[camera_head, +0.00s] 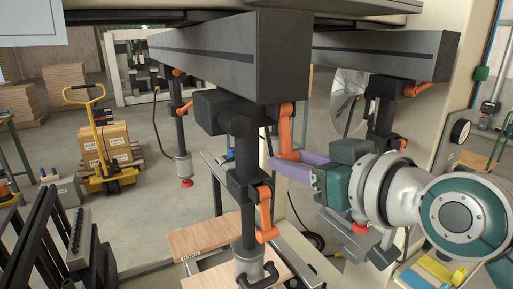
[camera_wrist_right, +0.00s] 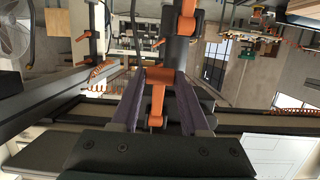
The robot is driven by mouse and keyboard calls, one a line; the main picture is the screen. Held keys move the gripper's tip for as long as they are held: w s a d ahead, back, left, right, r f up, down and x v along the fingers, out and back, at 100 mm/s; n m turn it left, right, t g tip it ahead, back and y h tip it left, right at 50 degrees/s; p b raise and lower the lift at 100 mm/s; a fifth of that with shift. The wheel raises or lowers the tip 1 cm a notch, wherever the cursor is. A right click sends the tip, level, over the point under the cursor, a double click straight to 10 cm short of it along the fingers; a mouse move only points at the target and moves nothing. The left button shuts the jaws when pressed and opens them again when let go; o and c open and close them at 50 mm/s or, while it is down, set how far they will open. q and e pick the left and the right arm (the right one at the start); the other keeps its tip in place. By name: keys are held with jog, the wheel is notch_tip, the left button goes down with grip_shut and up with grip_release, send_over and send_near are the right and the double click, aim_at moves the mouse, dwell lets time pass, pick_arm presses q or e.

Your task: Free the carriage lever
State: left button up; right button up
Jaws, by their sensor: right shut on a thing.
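The carriage (camera_head: 212,108) is a dark block under the near end of a long grey beam. Its orange lever (camera_head: 286,130) hangs on the right side of the carriage. My right gripper (camera_head: 283,163), with purple fingers, reaches in from the right and is shut on the lower part of this lever. In the right wrist view the orange lever (camera_wrist_right: 157,92) stands between the two purple fingers (camera_wrist_right: 158,76). The fingers hide part of it. A second orange lever (camera_head: 264,208) sits lower on the vertical post. My left gripper is not in view.
The grey beam (camera_head: 205,42) runs overhead, and a second beam (camera_head: 380,55) is at right. The post's suction foot (camera_head: 250,258) stands over wooden boards (camera_head: 205,236). Another post (camera_head: 180,130) hangs farther back. A yellow pallet truck (camera_head: 104,150) stands on the open floor at left.

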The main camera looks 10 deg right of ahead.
aim_at(291, 154)
grip_shut()
jog(key=shift+s+d+r+p, duration=0.1)
jog(key=shift+s+r+p, duration=0.1)
jog(key=shift+s+p, duration=0.15)
jog(key=shift+s+d+r+p, duration=0.15)
jog(key=shift+s+r+p, duration=0.05)
jog(key=shift+s+p, duration=0.2)
jog(key=shift+s, duration=0.1)
jog(key=shift+s+d+r+p, duration=0.25)
jog(key=shift+s+r+p, duration=0.35)
jog(key=shift+p, duration=0.35)
jog(key=shift+s+f, duration=0.1)
jog(key=shift+s, duration=0.05)
